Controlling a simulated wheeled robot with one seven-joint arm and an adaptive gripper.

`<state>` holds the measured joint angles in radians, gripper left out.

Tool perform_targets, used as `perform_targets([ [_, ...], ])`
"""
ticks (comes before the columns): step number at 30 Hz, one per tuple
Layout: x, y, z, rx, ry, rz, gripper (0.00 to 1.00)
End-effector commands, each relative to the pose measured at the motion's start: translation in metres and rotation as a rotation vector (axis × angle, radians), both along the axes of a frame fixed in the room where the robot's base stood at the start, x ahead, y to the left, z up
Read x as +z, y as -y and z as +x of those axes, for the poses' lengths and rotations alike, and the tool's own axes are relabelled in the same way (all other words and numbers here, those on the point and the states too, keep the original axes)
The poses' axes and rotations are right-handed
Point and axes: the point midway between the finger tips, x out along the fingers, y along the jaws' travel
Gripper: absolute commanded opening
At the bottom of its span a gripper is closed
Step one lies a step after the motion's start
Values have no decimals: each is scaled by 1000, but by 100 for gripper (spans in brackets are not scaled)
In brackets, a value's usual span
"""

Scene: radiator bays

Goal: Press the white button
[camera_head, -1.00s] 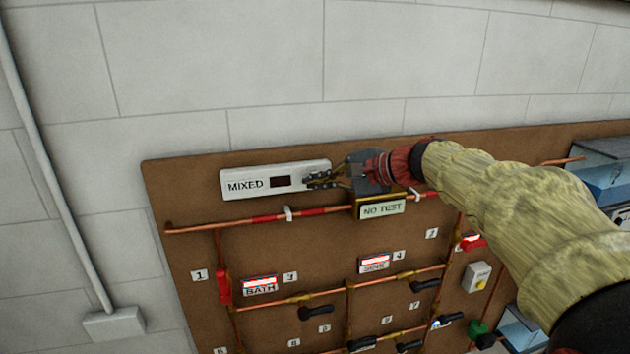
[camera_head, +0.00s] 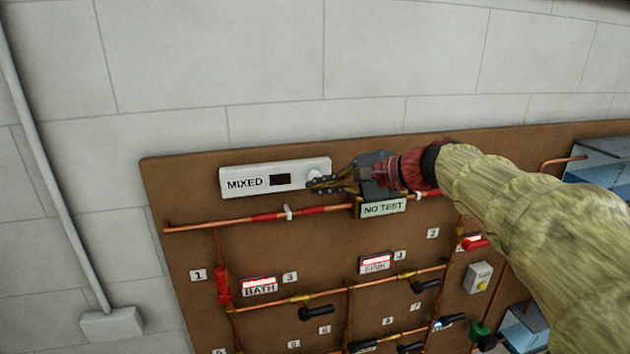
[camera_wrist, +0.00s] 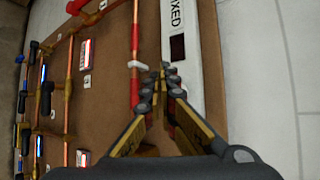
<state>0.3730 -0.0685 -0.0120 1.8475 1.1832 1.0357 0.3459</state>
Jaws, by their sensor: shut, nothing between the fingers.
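The white button (camera_head: 314,175) is a small round knob at the right end of a white panel (camera_head: 232,184) marked MIXED, to the right of a small dark display (camera_head: 281,180). My gripper (camera_head: 312,184) is shut and empty, with its fingertips just below the button in the head view. Whether they touch it I cannot tell. In the wrist view my gripper (camera_wrist: 160,72) points along the edge of the white panel (camera_wrist: 194,60), near the dark display (camera_wrist: 178,47).
A copper pipe (camera_head: 240,220) with red sections runs just below the panel. A NO TEST sign (camera_head: 383,208) sits under my gripper. The brown board (camera_head: 190,250) also bears a BATH label (camera_head: 260,287), a SINK label (camera_head: 376,264) and several valves. Bare wall (camera_head: 260,60) is above.

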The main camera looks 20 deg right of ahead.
Motion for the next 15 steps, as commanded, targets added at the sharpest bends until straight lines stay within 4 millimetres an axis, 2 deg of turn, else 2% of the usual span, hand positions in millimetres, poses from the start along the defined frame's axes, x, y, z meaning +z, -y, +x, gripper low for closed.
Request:
perform_targets([
  [9,-2,0,-29,0,1,-1,0],
  [15,-1,0,-36,1,0,-1,0],
])
